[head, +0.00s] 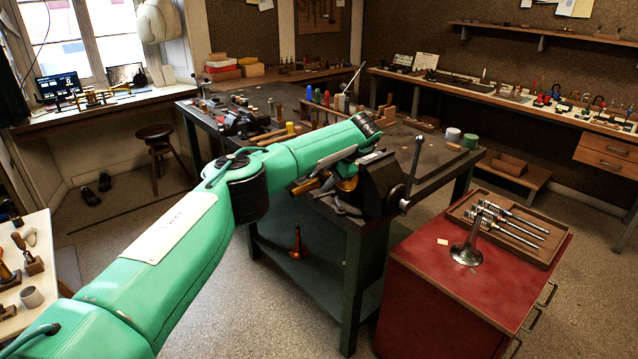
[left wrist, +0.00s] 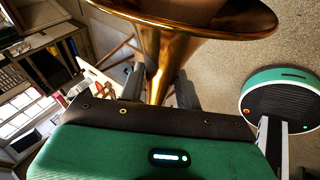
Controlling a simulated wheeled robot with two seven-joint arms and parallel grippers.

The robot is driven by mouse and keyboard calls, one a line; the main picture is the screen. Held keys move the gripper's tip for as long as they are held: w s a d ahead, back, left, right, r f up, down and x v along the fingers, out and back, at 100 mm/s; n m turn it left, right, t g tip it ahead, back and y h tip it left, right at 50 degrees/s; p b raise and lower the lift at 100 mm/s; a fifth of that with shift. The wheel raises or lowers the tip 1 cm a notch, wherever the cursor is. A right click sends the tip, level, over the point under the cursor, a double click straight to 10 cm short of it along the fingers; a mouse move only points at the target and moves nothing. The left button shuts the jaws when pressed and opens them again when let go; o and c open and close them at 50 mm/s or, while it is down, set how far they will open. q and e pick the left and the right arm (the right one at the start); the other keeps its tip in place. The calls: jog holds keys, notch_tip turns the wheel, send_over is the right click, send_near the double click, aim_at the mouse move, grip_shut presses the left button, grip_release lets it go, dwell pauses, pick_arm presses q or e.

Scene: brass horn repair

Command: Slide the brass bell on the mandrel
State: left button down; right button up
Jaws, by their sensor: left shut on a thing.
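The brass bell (left wrist: 160,50) fills the top of the left wrist view, with its wide flare up and its narrow stem down between the fingers. My left gripper (left wrist: 160,90) is shut on that stem. In the head view the gripper (head: 338,180) is mostly hidden by my forearm, beside the vise, with bits of golden metal (head: 347,184) showing near it. A silver flared piece (head: 467,248) stands upright with its stem up on the red cabinet. It may be the mandrel, but I cannot tell. My right gripper is out of view.
A black vise (head: 383,185) with an upright handle is at the bench corner. The red cabinet (head: 425,268) carries a wooden tray (head: 538,257) of several steel tools. A small orange horn-shaped piece (head: 297,243) stands on the bench's lower shelf. Tools crowd the dark workbench (head: 425,150).

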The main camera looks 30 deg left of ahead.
pick_arm(q)
jog(key=shift+w+d+b, duration=0.4)
jog(key=shift+w+b, duration=0.15)
jog(key=shift+w, duration=0.25)
jog(key=c, duration=0.9)
grip_release()
jog(key=shift+w+d+r, duration=0.1)
jog(key=shift+d+r, duration=0.05)
jog(key=shift+r, duration=0.1)
jog(key=p+v, duration=0.3)
jog(key=v, duration=1)
jog(key=shift+r, duration=0.15)
